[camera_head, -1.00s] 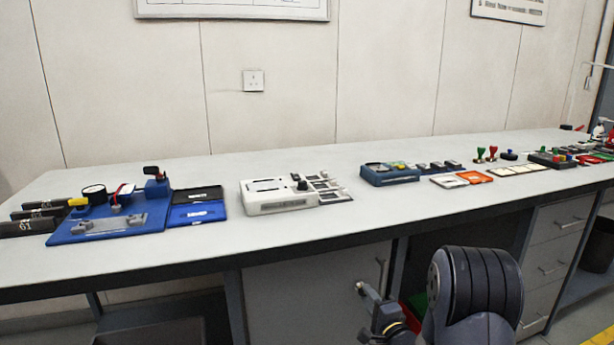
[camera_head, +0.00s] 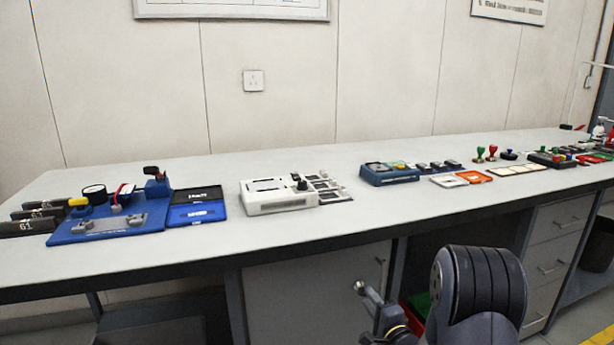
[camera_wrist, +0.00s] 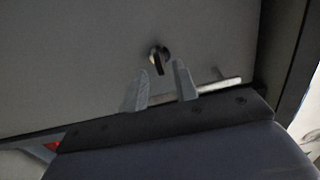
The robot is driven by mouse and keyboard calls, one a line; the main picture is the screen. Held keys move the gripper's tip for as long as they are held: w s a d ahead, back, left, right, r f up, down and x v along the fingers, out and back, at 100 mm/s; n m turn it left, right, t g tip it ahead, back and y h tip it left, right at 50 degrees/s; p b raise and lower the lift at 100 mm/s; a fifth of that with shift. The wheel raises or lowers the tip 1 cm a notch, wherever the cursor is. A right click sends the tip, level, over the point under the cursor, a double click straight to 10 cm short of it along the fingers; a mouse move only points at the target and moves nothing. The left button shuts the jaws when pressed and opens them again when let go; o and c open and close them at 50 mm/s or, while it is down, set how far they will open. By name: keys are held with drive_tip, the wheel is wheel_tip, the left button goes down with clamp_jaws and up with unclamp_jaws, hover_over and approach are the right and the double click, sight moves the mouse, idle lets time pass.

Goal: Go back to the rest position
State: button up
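My gripper (camera_wrist: 160,82) shows in the wrist view with its two grey fingers apart and nothing between them. Beyond the fingers is a plain grey panel with a small dark knob or lock (camera_wrist: 158,56) on it. In the head view my arm is low at the lower right, in front of the workbench (camera_head: 330,225) and below its top. The gripper's fingers cannot be made out in the head view.
On the bench stand a blue fixture board (camera_head: 75,238), a white device (camera_head: 275,203), a blue-grey box (camera_head: 385,178) and several small items at the right. Drawers (camera_head: 560,225) are under the bench. The bench's front strip is clear.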

drive_tip(key=n+b, duration=0.2)
drive_tip(key=n, duration=0.4)
drive_tip(key=n+b, duration=0.2)
drive_tip(key=n, duration=0.4)
drive_tip(key=n+b, duration=0.2)
drive_tip(key=n, duration=0.4)
drive_tip(key=shift+s+r, duration=0.2)
drive_tip(key=shift+s, duration=0.2)
drive_tip(key=shift+a, duration=0.1)
idle(0.4)
